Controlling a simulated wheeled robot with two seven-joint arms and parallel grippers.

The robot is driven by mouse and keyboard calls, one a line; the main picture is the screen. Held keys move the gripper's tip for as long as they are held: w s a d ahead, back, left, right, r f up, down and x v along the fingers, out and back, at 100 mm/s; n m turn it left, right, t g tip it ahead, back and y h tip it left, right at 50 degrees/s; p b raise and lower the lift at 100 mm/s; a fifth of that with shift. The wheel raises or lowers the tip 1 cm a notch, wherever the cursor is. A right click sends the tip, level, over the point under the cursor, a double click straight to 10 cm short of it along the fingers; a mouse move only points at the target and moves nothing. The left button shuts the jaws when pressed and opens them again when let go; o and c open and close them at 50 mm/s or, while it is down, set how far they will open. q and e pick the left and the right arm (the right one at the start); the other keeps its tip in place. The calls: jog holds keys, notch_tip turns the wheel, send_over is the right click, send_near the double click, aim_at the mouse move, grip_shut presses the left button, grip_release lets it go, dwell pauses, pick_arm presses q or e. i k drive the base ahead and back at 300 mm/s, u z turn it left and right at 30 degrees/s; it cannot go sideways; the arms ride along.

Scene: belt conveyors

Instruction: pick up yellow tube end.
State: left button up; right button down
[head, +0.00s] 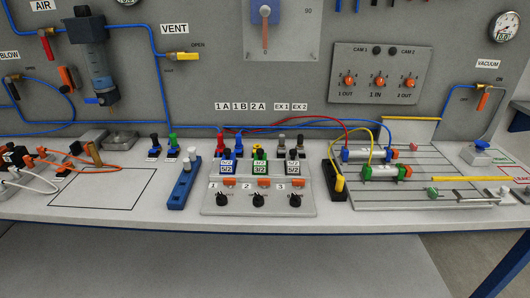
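A yellow tube (359,143) arches over the left part of the cylinder plate at the right of the bench. One side comes down to a thick yellow end (339,184), which stands nearly upright at a black block (335,196). Whether it sits in a hole there is too small to tell. Neither of my grippers is in view.
A blue block with a white-topped fitting (184,185) stands left of the grey valve panel (258,206). Blue and red tubes cross behind the panel. A yellow rod (460,179) lies at the right. The outlined area (102,188) at the left is mostly clear.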

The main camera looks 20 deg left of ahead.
aim_at(340, 181)
jog(key=k, duration=1.3)
jog(key=u, duration=0.8)
jog(key=i, duration=1.25)
jog(key=z, duration=0.4)
